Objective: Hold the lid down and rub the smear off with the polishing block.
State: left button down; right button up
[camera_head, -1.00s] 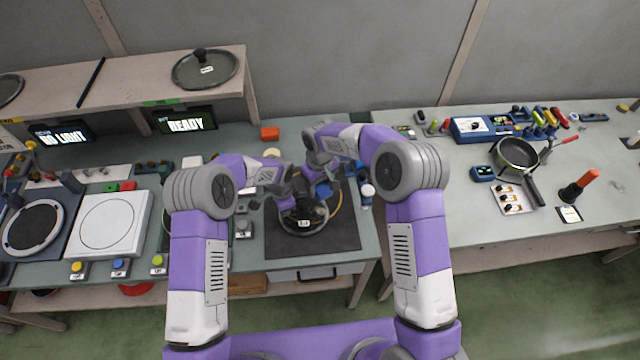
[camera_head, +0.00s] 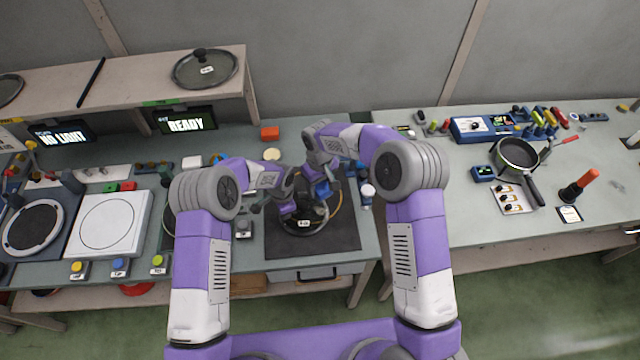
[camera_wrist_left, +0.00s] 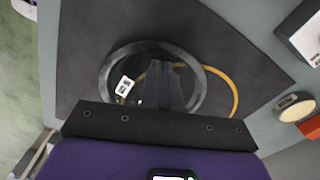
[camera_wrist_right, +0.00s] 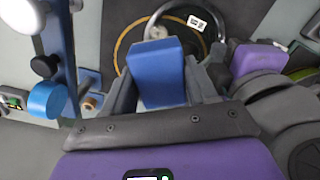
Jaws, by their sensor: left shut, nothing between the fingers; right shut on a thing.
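The lid (camera_head: 318,227), round with a dark rim and a white label, lies on the dark mat (camera_head: 285,245); it also shows in the left wrist view (camera_wrist_left: 112,68). My left gripper (camera_wrist_left: 172,103) is shut and empty, its fingertips over the middle of the lid; I cannot tell whether they touch it. My right gripper (camera_wrist_right: 165,85) is shut on the blue polishing block (camera_wrist_right: 158,70), which is over the far part of the lid in the head view (camera_head: 322,188). Contact between block and lid is hidden. I cannot make out the smear.
A yellow ring (camera_wrist_left: 235,95) curves out past the lid's edge. Another lid (camera_head: 205,68) lies on the shelf. The mat's front is clear.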

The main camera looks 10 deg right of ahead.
aim_at(328, 196)
pick_arm(q)
jog(key=shift+f, duration=0.5)
jog(key=shift+s+f, duration=0.25)
pick_arm(e)
jog(key=shift+s, duration=0.1)
dwell(0.9)
